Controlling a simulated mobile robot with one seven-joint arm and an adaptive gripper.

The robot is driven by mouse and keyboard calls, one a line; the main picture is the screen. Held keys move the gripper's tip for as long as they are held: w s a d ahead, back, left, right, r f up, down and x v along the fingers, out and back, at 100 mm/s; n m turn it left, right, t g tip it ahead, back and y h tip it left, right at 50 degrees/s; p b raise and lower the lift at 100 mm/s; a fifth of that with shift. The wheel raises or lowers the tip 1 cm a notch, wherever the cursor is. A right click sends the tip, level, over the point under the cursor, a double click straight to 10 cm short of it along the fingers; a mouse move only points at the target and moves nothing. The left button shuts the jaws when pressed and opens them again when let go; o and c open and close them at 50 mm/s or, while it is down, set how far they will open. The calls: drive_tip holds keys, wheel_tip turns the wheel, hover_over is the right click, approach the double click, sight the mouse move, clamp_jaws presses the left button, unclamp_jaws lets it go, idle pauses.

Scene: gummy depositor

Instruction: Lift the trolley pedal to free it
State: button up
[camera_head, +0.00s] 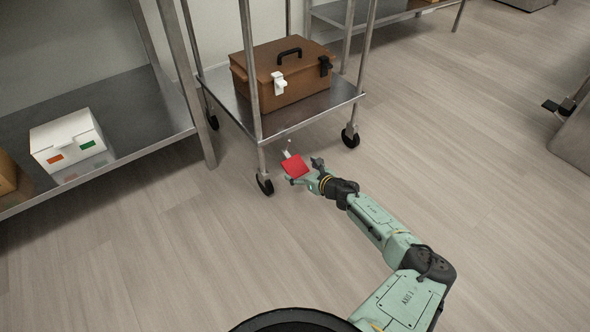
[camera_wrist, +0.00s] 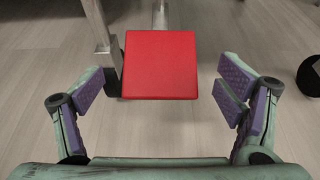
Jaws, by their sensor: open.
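The trolley pedal is a flat red plate (camera_head: 295,166) on a thin metal lever, low at the front of the metal trolley (camera_head: 350,97). In the wrist view the red pedal (camera_wrist: 160,65) lies ahead, between and slightly beyond the fingers. My gripper (camera_head: 303,172) is at the pedal in the head view. In the wrist view my gripper (camera_wrist: 160,92) is open, with purple pads on both sides and a gap to each side of the pedal. I cannot tell its exact height relative to the pedal.
A brown case (camera_head: 284,76) with a black handle stands on the trolley's shelf. Black caster wheels (camera_head: 265,184) stand close to the pedal. A steel shelf (camera_head: 140,100) with a white box (camera_head: 68,143) is at left. The floor (camera_head: 480,160) to the right is clear.

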sight(295, 166)
drive_tip(key=shift+b+x, duration=0.65)
drive_tip(key=shift+x, duration=1.6)
drive_tip(key=shift+r, duration=0.1)
drive_tip(key=c, duration=1.7)
drive_tip(key=r+p, duration=0.1)
drive_tip(key=p, duration=0.3)
drive_tip(key=shift+a+r+g+h, duration=0.1)
drive_tip(key=shift+r+g+h, duration=0.2)
drive_tip(key=shift+g, duration=0.1)
drive_tip(key=p, duration=0.3)
drive_tip(key=r+g+h+p, duration=0.1)
drive_tip(key=p, duration=0.2)
drive_tip(key=shift+s+g, duration=0.15)
drive_tip(key=shift+g, duration=0.15)
drive_tip(key=g+h+p, duration=0.1)
drive_tip(key=p, duration=0.1)
drive_tip(key=shift+p, duration=0.3)
drive_tip(key=o, duration=1.7)
